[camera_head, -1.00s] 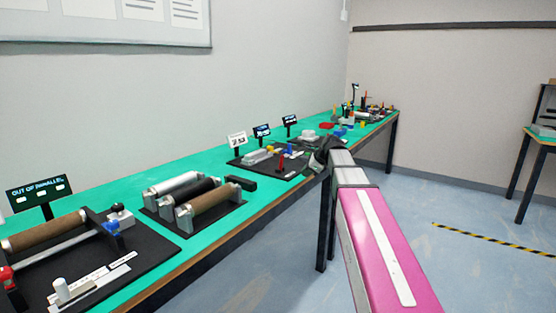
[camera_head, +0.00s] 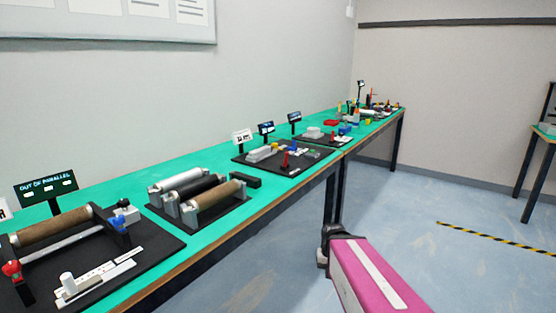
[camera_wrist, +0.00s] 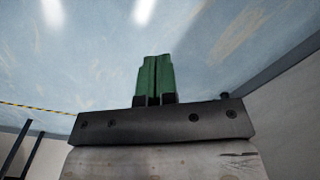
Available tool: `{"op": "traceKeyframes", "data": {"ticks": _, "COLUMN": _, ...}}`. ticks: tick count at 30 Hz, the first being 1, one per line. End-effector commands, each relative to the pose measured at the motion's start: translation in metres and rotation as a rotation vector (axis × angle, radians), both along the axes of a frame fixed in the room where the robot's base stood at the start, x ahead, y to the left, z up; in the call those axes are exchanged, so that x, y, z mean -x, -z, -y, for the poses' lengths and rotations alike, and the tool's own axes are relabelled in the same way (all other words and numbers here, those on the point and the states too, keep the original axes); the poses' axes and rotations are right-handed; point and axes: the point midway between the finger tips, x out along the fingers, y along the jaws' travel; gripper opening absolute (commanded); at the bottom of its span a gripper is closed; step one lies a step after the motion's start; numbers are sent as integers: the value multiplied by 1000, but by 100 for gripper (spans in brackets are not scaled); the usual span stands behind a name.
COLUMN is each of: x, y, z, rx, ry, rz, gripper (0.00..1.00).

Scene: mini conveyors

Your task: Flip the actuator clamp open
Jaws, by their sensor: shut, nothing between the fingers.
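My gripper (camera_wrist: 155,80) shows in the wrist view as two green fingers pressed together, with nothing between them. Behind them in that view are only the pale blue floor and walls, with no bench part near the fingertips. In the head view my pink arm is at the lower right, off the bench's front edge, and the fingers cannot be made out. A small red upright lever (camera_head: 285,161) stands on a black board (camera_head: 290,169) at mid-bench. It may be the actuator clamp, but it is too small to tell, or whether it is open.
The long green bench (camera_head: 140,195) runs along the wall. A roller set (camera_head: 207,200) and a board with a large brown roller (camera_head: 57,226) stand nearer. Small signs stand at the back. The floor (camera_head: 420,210) right of the bench is clear.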

Motion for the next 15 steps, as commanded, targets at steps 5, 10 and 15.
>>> {"op": "traceKeyframes", "data": {"ticks": 5, "x": -9, "y": -6, "z": -1, "rx": 9, "ry": -27, "rz": 17, "gripper": 0}}
{"op": "traceKeyframes", "data": {"ticks": 10, "x": -54, "y": -40, "z": -9, "rx": -12, "ry": 35, "rz": 96, "gripper": 0}}
{"op": "traceKeyframes", "data": {"ticks": 15, "x": -103, "y": -89, "z": -20, "rx": -43, "ry": 108, "rz": 192, "gripper": 0}}
